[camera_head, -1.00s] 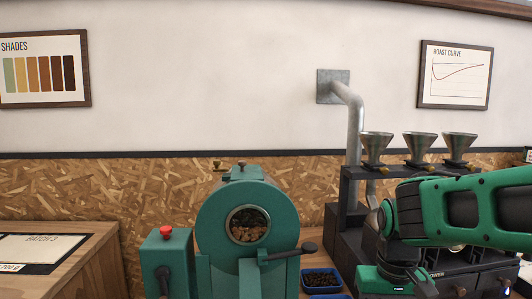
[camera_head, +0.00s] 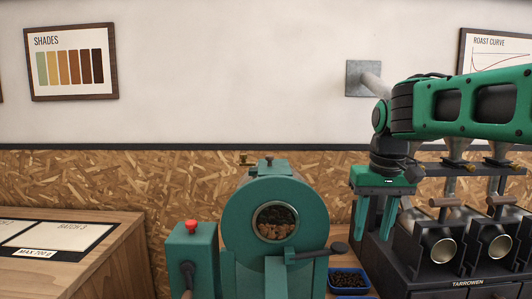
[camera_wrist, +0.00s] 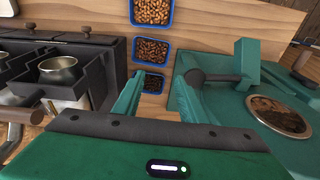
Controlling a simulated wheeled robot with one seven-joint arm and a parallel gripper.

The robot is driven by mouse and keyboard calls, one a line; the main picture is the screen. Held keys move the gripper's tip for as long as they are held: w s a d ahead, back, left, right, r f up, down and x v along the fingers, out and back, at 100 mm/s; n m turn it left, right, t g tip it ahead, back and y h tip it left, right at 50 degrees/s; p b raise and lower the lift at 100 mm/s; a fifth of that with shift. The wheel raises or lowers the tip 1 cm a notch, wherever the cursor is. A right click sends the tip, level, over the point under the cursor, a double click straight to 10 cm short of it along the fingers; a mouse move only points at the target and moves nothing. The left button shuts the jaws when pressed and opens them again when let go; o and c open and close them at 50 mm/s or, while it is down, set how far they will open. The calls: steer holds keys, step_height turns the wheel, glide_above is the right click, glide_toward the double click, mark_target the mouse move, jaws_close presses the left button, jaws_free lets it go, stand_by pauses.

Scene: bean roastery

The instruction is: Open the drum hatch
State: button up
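The green roaster drum (camera_head: 307,225) stands at the middle bottom of the head view, with beans behind its round front window (camera_head: 275,222). A dark lever with a black round knob (camera_head: 340,248) sticks out to the right below the window. The same knob (camera_wrist: 195,77) shows in the wrist view beside the right finger, with the window (camera_wrist: 275,115) farther right. I cannot tell the hatch's outline; it looks closed. My gripper (camera_head: 373,236) points down to the right of the drum, near the knob. Its two green fingers are apart with nothing between them.
A blue tray of dark beans (camera_head: 348,280) sits below my gripper; the wrist view shows more blue trays (camera_wrist: 152,50). The black sample roaster (camera_head: 425,270) stands close on the right. A green box with a red button (camera_head: 191,226) is left of the drum.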

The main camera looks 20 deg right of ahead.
steer(key=w+a+r+n+t, duration=0.1)
steer(key=w+a+r, duration=0.2)
steer(key=w+r, duration=0.3)
steer(key=w+a+r+n, duration=0.1)
steer(key=w+a+r, duration=0.2)
steer(key=w+r, duration=0.25)
steer(key=n+t, duration=0.2)
steer(key=n, duration=0.1)
glide_toward(271, 156)
steer(key=shift+y, duration=0.4)
steer(key=x, duration=0.8)
steer(key=shift+w+d, duration=0.25)
steer(key=shift+w, duration=0.2)
